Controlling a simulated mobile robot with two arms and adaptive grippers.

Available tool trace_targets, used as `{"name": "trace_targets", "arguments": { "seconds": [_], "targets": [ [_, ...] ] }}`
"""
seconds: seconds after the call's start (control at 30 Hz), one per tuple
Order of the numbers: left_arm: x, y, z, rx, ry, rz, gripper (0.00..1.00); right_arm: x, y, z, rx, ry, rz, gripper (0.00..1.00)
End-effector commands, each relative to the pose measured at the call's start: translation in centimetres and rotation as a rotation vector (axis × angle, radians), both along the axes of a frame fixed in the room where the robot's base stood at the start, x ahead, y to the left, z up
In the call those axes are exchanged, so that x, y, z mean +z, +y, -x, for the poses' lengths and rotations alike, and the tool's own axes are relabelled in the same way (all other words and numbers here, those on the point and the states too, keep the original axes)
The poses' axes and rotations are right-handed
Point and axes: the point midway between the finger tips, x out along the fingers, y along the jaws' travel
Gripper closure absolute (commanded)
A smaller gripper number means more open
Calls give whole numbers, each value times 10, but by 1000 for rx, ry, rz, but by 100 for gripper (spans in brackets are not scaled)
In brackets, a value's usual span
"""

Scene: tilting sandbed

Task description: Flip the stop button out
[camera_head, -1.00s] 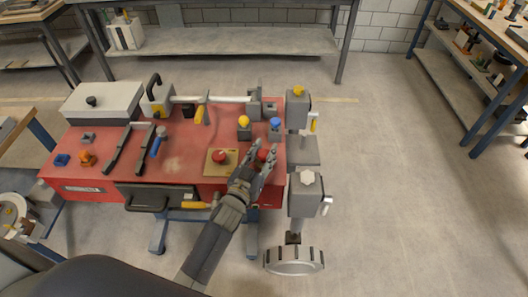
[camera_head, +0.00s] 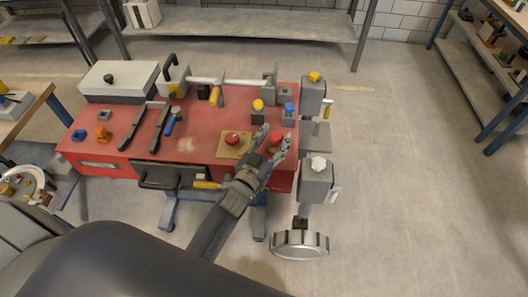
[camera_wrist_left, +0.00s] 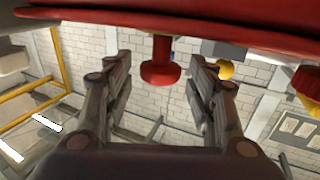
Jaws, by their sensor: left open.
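One red mushroom-shaped button (camera_head: 276,137) stands near the right edge of the red bench top (camera_head: 205,125). A second red button (camera_head: 232,138) sits on a yellowish plate (camera_head: 234,152) to its left. My left gripper (camera_head: 273,147) is open over the front right of the bench, with its fingers on either side of the right red button. In the left wrist view, the button (camera_wrist_left: 160,73) hangs inverted between the open fingers (camera_wrist_left: 160,65), with gaps on both sides. I cannot tell which red button is the stop button. My right gripper is not in view.
A yellow knob (camera_head: 258,104) and a blue knob (camera_head: 290,108) stand behind the buttons. A grey post with a white knob (camera_head: 318,164) and a handwheel (camera_head: 300,244) stand close on the right. The floor further right is clear.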

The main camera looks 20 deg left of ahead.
Motion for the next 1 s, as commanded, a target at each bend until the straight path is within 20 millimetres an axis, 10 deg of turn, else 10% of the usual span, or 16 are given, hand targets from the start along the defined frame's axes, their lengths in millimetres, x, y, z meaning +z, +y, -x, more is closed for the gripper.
{"name": "trace_targets", "arguments": {
  "seconds": [0.5,1.0],
  "targets": [
    [0,11,94,0,1,-1,49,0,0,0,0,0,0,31],
    [1,12,105,0,-2,-1,49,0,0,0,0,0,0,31]
  ]
}}
